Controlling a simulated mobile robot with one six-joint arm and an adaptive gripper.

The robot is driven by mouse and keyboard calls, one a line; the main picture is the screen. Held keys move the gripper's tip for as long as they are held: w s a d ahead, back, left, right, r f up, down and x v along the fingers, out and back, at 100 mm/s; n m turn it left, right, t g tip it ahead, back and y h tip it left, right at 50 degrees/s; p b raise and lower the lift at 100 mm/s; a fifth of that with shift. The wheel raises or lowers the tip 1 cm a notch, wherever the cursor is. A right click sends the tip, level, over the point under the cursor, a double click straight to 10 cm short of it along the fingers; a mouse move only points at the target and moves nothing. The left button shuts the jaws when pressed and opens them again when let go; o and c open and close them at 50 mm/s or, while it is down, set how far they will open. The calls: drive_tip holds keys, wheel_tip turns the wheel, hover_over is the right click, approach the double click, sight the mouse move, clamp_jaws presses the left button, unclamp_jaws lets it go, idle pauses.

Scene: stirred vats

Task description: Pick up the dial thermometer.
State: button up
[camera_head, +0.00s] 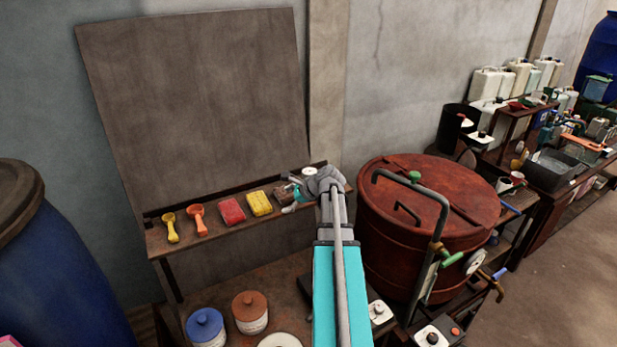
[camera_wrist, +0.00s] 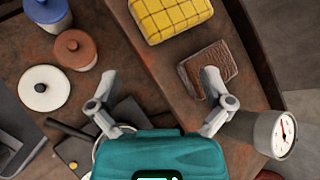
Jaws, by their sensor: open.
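The dial thermometer (camera_wrist: 283,135) shows at the right edge of the wrist view, with a white round face, a red needle and a grey metal body. It sits just outside my right-hand finger, not between the fingers. In the head view, a white round face (camera_head: 309,171) at the shelf's right end appears to be it, partly hidden by my arm. My gripper (camera_wrist: 160,85) is open and empty, its fingers spread above the shelf's front edge; it also shows in the head view (camera_head: 295,194). Whether a finger touches the thermometer, I cannot tell.
The narrow shelf (camera_head: 182,240) holds a brown sponge (camera_wrist: 208,69), a yellow sponge (camera_wrist: 170,15), a red sponge (camera_head: 232,211) and two scoops. Lidded pots (camera_head: 250,312) stand on the lower table. A large red-brown vat (camera_head: 400,235) stands right of my arm, a board (camera_head: 195,100) behind.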

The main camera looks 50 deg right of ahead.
sight(309, 173)
drive_tip(key=s+d+r+m+t+h, duration=0.1)
drive_tip(key=s+d+r+m+t, duration=0.1)
drive_tip(key=d, duration=0.6)
drive_tip(key=s+d+r+m+t+h+p, duration=0.1)
drive_tip(key=s+d+r+m, duration=0.3)
drive_tip(key=d, duration=0.5)
drive_tip(key=s+m+t, duration=0.1)
drive_tip(key=s+m, duration=0.1)
drive_tip(key=m, duration=0.1)
drive_tip(key=shift+h, duration=0.3)
drive_tip(key=b+x, duration=0.3)
drive_tip(key=x, duration=0.5)
drive_tip(key=shift+w, duration=0.3)
drive_tip(key=shift+a+f, duration=0.1)
drive_tip(key=shift+f, duration=0.05)
drive_tip(key=shift+b+x, duration=1.05)
drive_tip(key=shift+x, duration=1.5)
drive_tip(key=shift+a, duration=0.1)
